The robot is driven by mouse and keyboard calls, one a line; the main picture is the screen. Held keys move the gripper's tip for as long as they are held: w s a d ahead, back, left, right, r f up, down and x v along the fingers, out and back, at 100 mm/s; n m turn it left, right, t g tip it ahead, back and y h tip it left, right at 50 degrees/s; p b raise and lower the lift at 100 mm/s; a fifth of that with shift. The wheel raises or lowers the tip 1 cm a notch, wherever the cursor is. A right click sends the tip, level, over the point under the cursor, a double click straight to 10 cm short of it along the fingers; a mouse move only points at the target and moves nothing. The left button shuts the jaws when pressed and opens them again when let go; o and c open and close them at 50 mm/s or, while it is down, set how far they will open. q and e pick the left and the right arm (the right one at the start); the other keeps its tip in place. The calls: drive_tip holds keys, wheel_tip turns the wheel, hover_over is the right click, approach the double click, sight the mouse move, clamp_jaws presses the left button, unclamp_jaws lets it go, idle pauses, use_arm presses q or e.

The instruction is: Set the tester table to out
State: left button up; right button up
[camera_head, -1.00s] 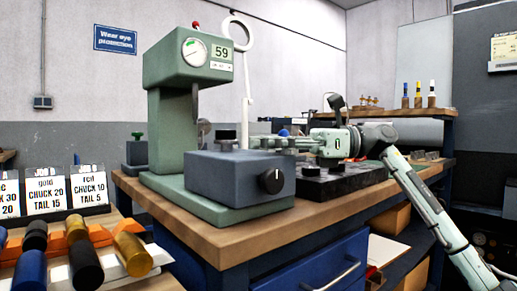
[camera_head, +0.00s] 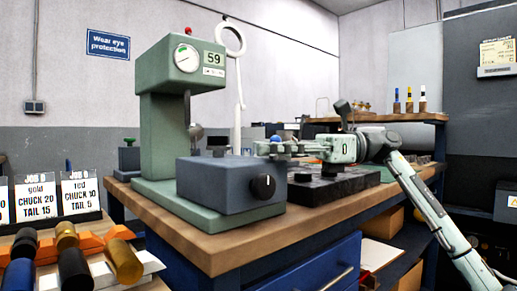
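The green hardness tester (camera_head: 157,135) stands on the wooden bench, with a dial and a display reading 59. Its table appears to be the blue-grey block (camera_head: 215,187) low on the green base, with a black knob (camera_head: 263,187) on its front. A small dark round piece (camera_head: 217,151) shows at the block's top back edge. My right gripper (camera_head: 262,148) points left, just right of and above the block's right end. Its fingers are seen side-on and hold nothing that I can see; their gap is unclear. My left gripper is out of view.
A black fixture plate (camera_head: 335,185) lies on the bench (camera_head: 240,245) under my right gripper. At lower left are job cards (camera_head: 80,192) and several coloured cylinders in an orange rack (camera_head: 95,242). Blue drawers (camera_head: 320,265) sit below the bench.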

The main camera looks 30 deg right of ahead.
drive_tip(key=v, duration=0.9)
drive_tip(key=shift+d, duration=0.2)
drive_tip(key=shift+s, duration=0.15)
